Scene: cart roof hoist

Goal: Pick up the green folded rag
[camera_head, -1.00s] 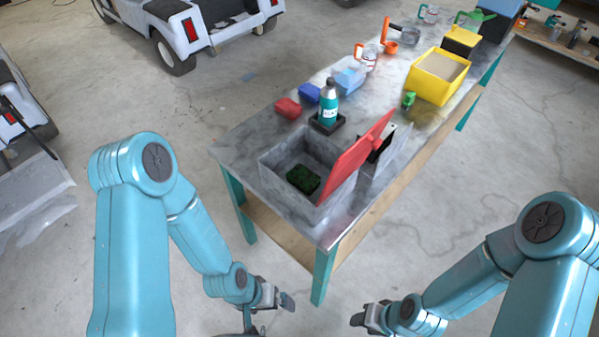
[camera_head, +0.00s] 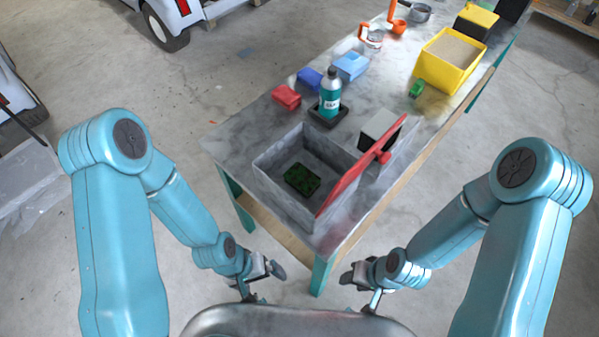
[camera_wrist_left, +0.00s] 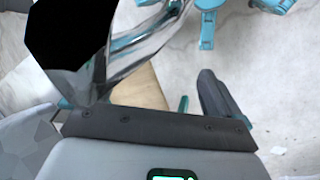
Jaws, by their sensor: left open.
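The green folded rag (camera_head: 301,179) looks dark green and lies flat on the floor of an open grey bin (camera_head: 270,184) at the near end of the table. A red lid (camera_head: 350,184) stands tilted up along the bin's right side. My left gripper (camera_head: 268,270) is open and empty, in front of the table's near end and apart from the bin. My right gripper (camera_head: 350,278) is to its right, also apart from the table; its jaws are too small to read. The left wrist view shows a dark finger (camera_wrist_left: 220,97) of my left gripper, but not the rag.
Behind the bin stand a teal bottle (camera_head: 330,92) on a dark base, a red block (camera_head: 287,97) and blue blocks (camera_head: 351,66). A grey box with a dark opening (camera_head: 380,128) is beside the lid. A yellow bin (camera_head: 432,72) is farther back. The near floor is clear.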

